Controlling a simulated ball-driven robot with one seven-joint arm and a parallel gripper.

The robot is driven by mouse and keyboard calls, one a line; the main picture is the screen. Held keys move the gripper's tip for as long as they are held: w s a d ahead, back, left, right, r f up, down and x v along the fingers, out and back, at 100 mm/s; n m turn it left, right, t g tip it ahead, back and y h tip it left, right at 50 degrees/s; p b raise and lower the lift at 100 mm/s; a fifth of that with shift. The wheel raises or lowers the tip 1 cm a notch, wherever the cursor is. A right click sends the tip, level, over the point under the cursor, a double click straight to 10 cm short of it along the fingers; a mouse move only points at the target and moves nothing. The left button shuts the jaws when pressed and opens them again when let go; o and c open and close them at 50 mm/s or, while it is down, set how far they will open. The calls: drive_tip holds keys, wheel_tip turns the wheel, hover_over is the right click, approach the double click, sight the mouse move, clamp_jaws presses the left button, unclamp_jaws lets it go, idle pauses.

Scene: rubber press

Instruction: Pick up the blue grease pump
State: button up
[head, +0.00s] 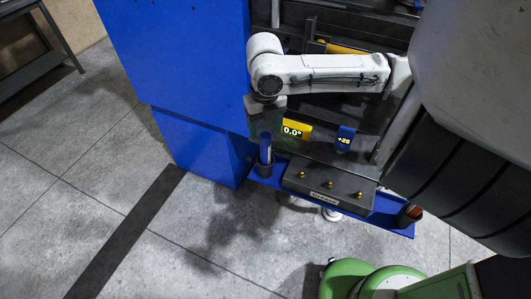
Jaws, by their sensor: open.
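A slim upright blue cylinder (265,150), which looks like the blue grease pump, stands in a dark round holder at the left end of a blue shelf (399,226). My gripper (267,132) hangs from my white arm, pointing down, right over the cylinder's upper part. The jaws are open. The fingers are dark and small, so I cannot tell whether they touch the cylinder. The cylinder's top is partly hidden by the gripper, and its lower end by the holder.
A dark box (330,184) with several brass knobs sits on the shelf to the right. Behind it are a yellow display (296,130) and a blue display (345,139). A large blue machine panel (185,60) stands close on the left. Open grey floor lies in front.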

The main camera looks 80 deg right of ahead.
sight(265, 135)
wheel_tip(265, 135, down, 2)
drive_tip(key=f+b, duration=0.4)
drive_tip(key=f, duration=0.1)
drive_tip(key=shift+d, duration=0.3)
drive_tip(key=c, duration=1.1)
drive_tip(key=shift+c, duration=0.2)
